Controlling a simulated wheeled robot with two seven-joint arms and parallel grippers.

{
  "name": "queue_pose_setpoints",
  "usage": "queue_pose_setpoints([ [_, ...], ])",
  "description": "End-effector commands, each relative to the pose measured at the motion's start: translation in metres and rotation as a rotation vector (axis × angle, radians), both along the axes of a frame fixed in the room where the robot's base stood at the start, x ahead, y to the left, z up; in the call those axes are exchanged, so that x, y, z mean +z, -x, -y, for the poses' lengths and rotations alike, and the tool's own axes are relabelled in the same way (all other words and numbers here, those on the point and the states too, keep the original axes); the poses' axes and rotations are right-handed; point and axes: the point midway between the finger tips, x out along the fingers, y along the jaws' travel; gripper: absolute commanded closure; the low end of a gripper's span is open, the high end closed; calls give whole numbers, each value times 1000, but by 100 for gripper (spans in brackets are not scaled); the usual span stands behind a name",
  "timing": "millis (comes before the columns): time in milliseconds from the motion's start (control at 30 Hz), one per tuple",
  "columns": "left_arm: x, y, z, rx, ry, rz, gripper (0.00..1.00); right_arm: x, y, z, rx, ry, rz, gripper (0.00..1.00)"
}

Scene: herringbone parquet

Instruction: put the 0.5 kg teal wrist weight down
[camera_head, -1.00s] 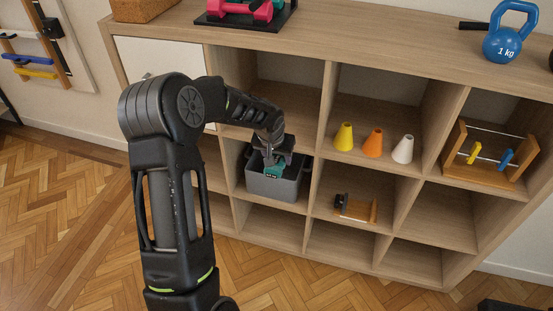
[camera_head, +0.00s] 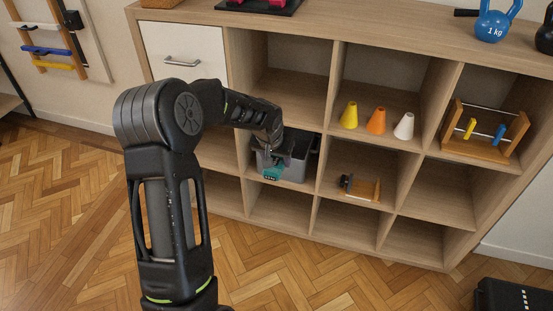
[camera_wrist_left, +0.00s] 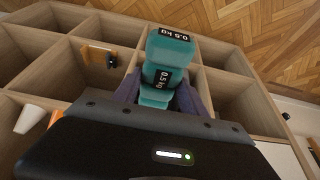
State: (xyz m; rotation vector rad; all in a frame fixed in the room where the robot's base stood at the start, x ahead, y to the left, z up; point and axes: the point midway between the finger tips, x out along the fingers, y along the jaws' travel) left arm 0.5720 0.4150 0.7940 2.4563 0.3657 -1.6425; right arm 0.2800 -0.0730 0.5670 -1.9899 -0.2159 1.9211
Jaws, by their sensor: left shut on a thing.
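The teal wrist weight (camera_head: 273,173) is held in my left gripper (camera_head: 272,156). In the head view it overlaps the front left of a grey bin (camera_head: 296,169) in a middle-row cubby; I cannot tell whether it touches the bin. In the left wrist view the weight (camera_wrist_left: 171,50) shows teal blocks with "0.5 kg" labels between the purple-grey fingers (camera_wrist_left: 163,99). The fingers are shut on it. The bin's inside is largely hidden behind my arm. My right gripper is not in view.
The wooden shelf unit (camera_head: 233,100) has open cubbies. Yellow (camera_head: 349,115), orange (camera_head: 376,121) and white cones (camera_head: 404,126) stand right of the bin, above a small wooden device (camera_head: 358,189). A blue kettlebell (camera_head: 494,23) stands on top. Parquet floor is clear in front.

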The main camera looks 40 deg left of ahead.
Motion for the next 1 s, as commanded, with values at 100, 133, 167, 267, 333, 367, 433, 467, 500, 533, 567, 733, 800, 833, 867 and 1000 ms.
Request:
queue_pose_setpoints([
  [100, 1, -1, 0, 0, -1, 3, 100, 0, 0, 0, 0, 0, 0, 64],
  [133, 1, -1, 0, 0, -1, 3, 100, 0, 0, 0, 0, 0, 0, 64],
  [167, 1, -1, 0, 0, -1, 3, 100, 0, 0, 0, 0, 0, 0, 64],
  [267, 1, -1, 0, 0, -1, 3, 100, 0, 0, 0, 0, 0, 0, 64],
  [333, 1, -1, 0, 0, -1, 3, 100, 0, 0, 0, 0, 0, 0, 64],
  [367, 2, -1, 0, -1, 0, 3, 100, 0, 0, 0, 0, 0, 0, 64],
  [433, 3, -1, 5, -6, 0, 4, 100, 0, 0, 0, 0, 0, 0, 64],
  [467, 4, -2, 8, -10, 0, 4, 100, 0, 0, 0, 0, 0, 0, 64],
  [500, 6, -2, 14, -19, 2, 4, 100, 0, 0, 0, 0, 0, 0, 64],
  [533, 7, -2, 21, -28, 3, 4, 100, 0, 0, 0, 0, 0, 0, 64],
  [567, 10, -2, 29, -39, 3, 4, 100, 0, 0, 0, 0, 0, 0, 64],
  [733, 27, 3, 95, -125, 9, 5, 100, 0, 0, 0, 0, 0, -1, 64],
  [800, 35, 9, 127, -168, 10, 4, 100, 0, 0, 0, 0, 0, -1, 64],
  [833, 38, 13, 140, -186, 9, 4, 100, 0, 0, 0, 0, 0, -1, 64],
  [867, 41, 17, 153, -204, 8, 4, 100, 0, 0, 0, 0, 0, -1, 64],
  [1000, 52, 34, 198, -269, 3, 4, 100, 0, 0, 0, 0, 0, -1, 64],
])
